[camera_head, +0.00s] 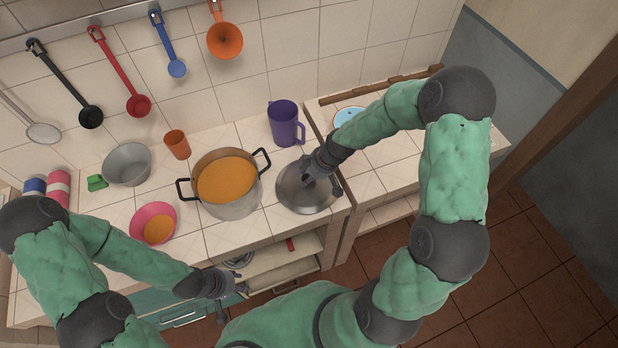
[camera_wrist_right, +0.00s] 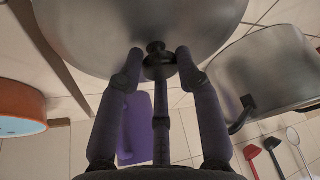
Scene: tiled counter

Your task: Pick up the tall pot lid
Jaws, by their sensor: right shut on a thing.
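The tall pot lid (camera_head: 299,200) is a round grey metal lid with a dark knob, at the right end of the tiled counter in the head view. In the right wrist view the lid (camera_wrist_right: 100,30) fills the top. My right gripper (camera_head: 313,176) is above the lid, its fingers shut on the lid's knob (camera_wrist_right: 157,62). The frames do not show clearly whether the lid touches the counter. The tall pot (camera_head: 235,208) stands to the left, uncovered, with orange contents. My left gripper (camera_head: 226,289) is empty in front of the counter's edge, its fingers spread.
A purple jug (camera_head: 284,124) stands behind the lid. An orange cup (camera_head: 177,145), grey bowl (camera_head: 127,164) and pink bowl (camera_head: 142,213) are left of the pot. Ladles hang on the wall. A wooden rail (camera_head: 380,86) and blue-topped item (camera_head: 348,116) are to the right.

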